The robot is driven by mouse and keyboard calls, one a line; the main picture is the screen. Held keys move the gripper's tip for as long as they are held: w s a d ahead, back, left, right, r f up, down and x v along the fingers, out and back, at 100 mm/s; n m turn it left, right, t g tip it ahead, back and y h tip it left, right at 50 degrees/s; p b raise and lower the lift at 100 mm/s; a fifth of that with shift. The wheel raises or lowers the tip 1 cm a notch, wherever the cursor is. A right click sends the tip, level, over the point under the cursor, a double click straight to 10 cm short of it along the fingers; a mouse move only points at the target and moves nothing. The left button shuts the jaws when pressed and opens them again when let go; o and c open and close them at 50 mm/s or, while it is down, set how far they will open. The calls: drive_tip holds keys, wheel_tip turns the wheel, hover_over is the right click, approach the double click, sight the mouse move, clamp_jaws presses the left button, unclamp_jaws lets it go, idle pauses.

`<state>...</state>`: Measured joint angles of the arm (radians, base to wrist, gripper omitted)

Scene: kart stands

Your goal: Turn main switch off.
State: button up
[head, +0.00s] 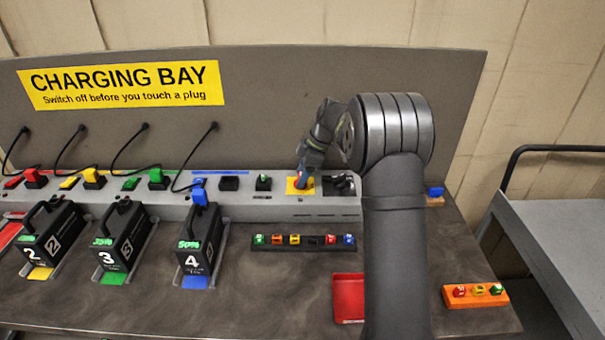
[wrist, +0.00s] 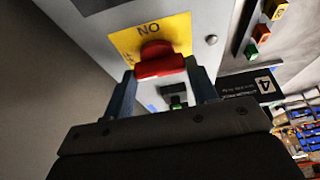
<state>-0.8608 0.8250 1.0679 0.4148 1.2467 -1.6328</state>
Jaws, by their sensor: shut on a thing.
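The main switch is a red rotary handle (wrist: 158,62) on a yellow plate (wrist: 125,42) in the wrist view. The plate's lettering appears upside down and seems to say ON. In the head view the yellow plate (head: 293,188) sits on the grey charging panel, right of the middle. My gripper (head: 303,178) reaches it from above, and its fingers (wrist: 159,70) are shut on the red handle, one at each end. In the head view my gripper hides most of the handle.
Batteries 2 (head: 40,240), 3 (head: 122,238) and 4 (head: 200,250) stand at left, with cables behind. A black rail (head: 262,244), red tray (head: 348,285) and orange rack (head: 452,299) lie in front.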

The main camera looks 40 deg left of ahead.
idle(0.4)
drive_tip(key=o, duration=1)
drive_tip(key=v, duration=1.7)
drive_tip(key=shift+w+r, duration=0.1)
drive_tip(key=shift+r, duration=0.1)
drive_tip(key=x, duration=1.7)
drive_tip(key=shift+f, duration=0.25)
